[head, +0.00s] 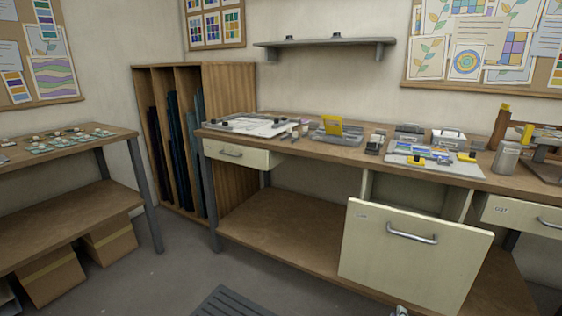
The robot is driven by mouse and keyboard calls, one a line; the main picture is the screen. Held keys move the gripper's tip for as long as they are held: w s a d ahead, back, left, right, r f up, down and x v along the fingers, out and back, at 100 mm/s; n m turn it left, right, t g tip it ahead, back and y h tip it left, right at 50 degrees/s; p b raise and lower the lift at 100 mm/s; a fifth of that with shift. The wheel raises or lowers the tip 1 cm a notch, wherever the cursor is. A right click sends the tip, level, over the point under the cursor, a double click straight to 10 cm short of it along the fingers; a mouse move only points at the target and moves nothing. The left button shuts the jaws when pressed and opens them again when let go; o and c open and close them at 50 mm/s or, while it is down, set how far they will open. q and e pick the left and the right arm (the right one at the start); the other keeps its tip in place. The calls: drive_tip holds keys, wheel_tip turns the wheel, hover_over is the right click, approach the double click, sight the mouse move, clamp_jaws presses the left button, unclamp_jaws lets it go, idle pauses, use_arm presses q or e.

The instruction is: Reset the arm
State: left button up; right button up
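The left arm and gripper do not show in the head view. A small pale piece cuts into the bottom edge below the large drawer; it may be part of my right gripper, but too little shows to tell its state. The large cream drawer (390,262) of the workbench stands pulled out, its front tilted in the picture, with a metal handle (412,234). Nothing is seen holding the handle.
The long workbench (300,150) carries a glass panel board (250,124), a yellow-marked tool stand (330,130) and a paint tray (432,160). A wooden rack (228,80) holds dark sheets. A left table (60,165) bears small glass pieces. Floor between is open, with a dark mat (232,302).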

drive_tip(key=s+a+f+m+g+y, duration=0.1)
drive_tip(key=s+f+m+g+y, duration=0.3)
drive_tip(key=f, duration=0.6)
drive_tip(key=s+a+f+g, duration=0.15)
drive_tip(key=s+f, duration=0.35)
drive_tip(key=f, duration=0.5)
drive_tip(key=s+a+f+m+g+y, duration=0.35)
drive_tip(key=s+f+g, duration=0.25)
drive_tip(key=s+f, duration=0.6)
use_arm(q)
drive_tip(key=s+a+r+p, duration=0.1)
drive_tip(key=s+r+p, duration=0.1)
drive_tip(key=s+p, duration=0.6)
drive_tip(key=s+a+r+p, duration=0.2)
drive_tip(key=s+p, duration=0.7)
drive_tip(key=p, duration=0.6)
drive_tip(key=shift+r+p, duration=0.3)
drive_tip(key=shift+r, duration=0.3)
use_arm(e)
drive_tip(key=s+d+r, duration=0.1)
drive_tip(key=s+r, duration=0.2)
drive_tip(key=s, duration=0.5)
drive_tip(key=s+d+r, duration=0.1)
drive_tip(key=s+r, duration=0.2)
drive_tip(key=s, duration=0.6)
drive_tip(key=shift+s+d+r, duration=0.25)
drive_tip(key=shift+s+d, duration=0.05)
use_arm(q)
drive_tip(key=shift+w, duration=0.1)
